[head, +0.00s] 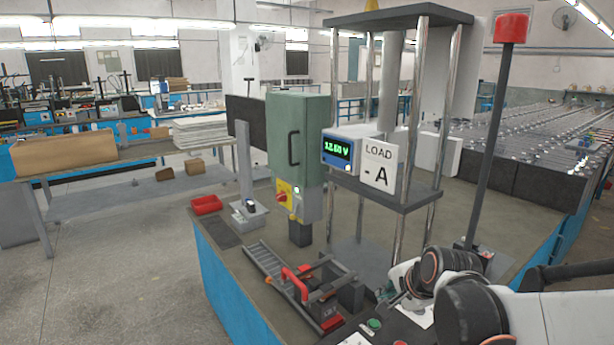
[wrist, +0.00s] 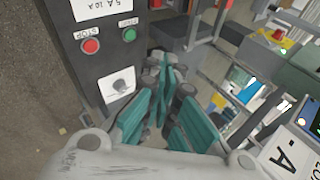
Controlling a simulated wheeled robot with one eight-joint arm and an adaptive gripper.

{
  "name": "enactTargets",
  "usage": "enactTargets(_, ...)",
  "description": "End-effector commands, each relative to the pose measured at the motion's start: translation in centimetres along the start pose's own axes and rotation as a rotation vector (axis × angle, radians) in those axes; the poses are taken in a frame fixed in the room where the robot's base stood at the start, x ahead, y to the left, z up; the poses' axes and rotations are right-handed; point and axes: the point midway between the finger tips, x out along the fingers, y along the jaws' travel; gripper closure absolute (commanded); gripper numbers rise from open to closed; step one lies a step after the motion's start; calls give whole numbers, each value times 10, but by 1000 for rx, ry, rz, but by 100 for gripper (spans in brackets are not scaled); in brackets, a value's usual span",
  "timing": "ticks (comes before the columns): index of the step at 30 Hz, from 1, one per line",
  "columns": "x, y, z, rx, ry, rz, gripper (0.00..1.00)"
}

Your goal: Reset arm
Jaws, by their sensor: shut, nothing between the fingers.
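My arm (head: 470,300) is folded low at the bottom right of the head view, over the workbench. My gripper (wrist: 163,95) shows in the wrist view with its teal finger pads together and nothing between them. In the head view the gripper end is small and partly hidden by my own arm links. Beside the fingers in the wrist view is a dark control box with a red STOP button (wrist: 90,46), a green button (wrist: 129,35) and a dial (wrist: 120,86). The fingers appear apart from these controls.
On the bench stand a green cabinet (head: 297,138) with a yellow-red switch, a meter reading about 12.60 V (head: 338,150), a "LOAD -A" sign (head: 379,166), a rack with metal posts, and a red-topped pole (head: 511,28). A red tray (head: 206,204) sits at the left bench edge.

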Motion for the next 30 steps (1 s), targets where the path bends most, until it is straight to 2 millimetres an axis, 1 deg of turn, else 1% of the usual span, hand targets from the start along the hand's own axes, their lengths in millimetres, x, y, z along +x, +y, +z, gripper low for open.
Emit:
enactTargets(1,-15,5,4,-66,4,7,100)
enactTargets(6,-58,22,16,-317,18,36,100)
enactTargets(12,-103,50,30,-612,26,74,100)
enactTargets(18,-140,84,42,-903,28,116,100)
enactTargets(21,-154,101,48,-1030,26,135,100)
enactTargets(24,-163,114,52,-1129,22,151,100)
enactTargets(27,-168,122,54,-1193,19,162,100)
enactTargets(30,-171,126,55,-1224,18,167,100)
